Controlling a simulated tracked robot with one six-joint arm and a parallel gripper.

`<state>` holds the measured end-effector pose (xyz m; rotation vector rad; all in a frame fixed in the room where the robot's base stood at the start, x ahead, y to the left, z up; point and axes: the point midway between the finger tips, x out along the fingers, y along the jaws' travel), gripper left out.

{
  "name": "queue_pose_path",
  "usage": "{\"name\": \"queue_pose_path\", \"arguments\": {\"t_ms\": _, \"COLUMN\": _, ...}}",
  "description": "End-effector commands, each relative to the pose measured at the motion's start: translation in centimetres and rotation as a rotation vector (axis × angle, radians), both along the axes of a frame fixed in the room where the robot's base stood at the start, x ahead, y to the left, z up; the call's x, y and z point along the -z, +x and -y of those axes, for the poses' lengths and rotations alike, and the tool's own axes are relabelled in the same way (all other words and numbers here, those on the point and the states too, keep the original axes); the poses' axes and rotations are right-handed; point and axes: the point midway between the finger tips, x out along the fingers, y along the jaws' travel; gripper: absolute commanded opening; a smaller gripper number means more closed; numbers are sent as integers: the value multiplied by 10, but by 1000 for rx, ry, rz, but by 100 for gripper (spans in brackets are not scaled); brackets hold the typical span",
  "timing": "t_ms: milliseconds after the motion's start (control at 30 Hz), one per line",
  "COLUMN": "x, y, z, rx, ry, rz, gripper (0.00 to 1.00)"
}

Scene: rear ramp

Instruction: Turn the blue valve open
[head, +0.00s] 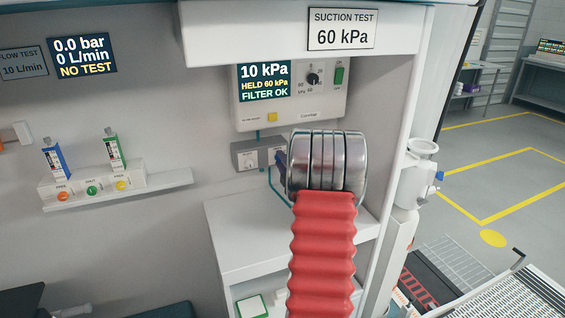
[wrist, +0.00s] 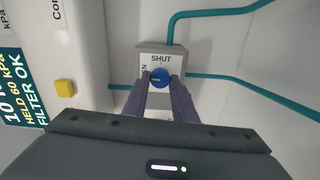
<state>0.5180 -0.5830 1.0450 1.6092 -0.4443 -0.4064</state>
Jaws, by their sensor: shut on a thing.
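The blue valve (wrist: 159,74) is a round knob on a small grey box (wrist: 150,53) on the wall. In the wrist view, SHUT is printed above the knob, and a partly hidden label ending in N is at its left. My gripper (wrist: 160,81) is shut on the knob, one finger on each side. In the head view the grey valve box (head: 245,160) is under the suction unit; my arm hides the knob there, and only part of my gripper (head: 281,159) shows. The exact angle of the knob is hard to tell.
The suction unit (head: 322,102) above has a display (head: 264,81) reading 10 kPa, HELD 60 kPa, FILTER OK. Teal tubing (wrist: 236,77) runs from the valve box. A white shelf (head: 232,220) is below. Two flow meters (head: 113,150) are on the wall at left.

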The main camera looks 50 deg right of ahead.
Motion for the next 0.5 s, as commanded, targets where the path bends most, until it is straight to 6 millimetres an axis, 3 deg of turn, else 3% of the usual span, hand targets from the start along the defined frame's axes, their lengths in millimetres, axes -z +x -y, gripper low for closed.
{"name": "queue_pose_path", "arguments": {"t_ms": 500, "x": 5, "y": -1, "z": -1, "rx": -1, "ry": -22, "rz": -25, "gripper": 2}}
